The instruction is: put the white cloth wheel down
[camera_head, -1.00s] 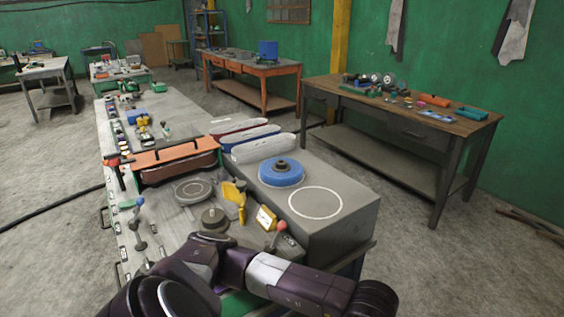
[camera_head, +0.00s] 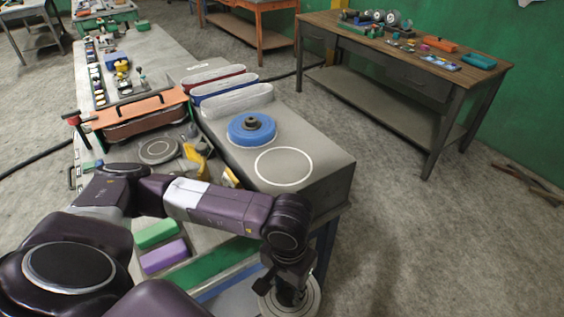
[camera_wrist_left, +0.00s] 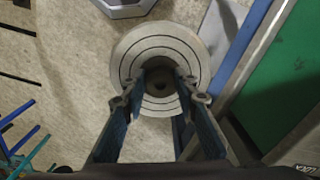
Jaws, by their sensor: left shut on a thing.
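The white cloth wheel (camera_head: 313,299) hangs under my left gripper (camera_head: 288,290), at the bottom edge of the head view. In the left wrist view the wheel (camera_wrist_left: 160,38) is a pale disc with dark stitched rings. My left gripper (camera_wrist_left: 162,82) has its two fingers closed on its dark hub. The wheel is held off the front right of the bench. On the grey block, a blue wheel (camera_head: 250,134) with a dark hub lies flat, and a white painted circle (camera_head: 284,166) next to it is empty. My right gripper is not in view.
The grey block (camera_head: 317,162) has slots at its back holding red, blue and white pads (camera_head: 236,100). My left arm crosses over the bench, partly hiding yellow parts. A wooden table (camera_head: 440,60) with tools stands at the back right. Open floor lies to the right.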

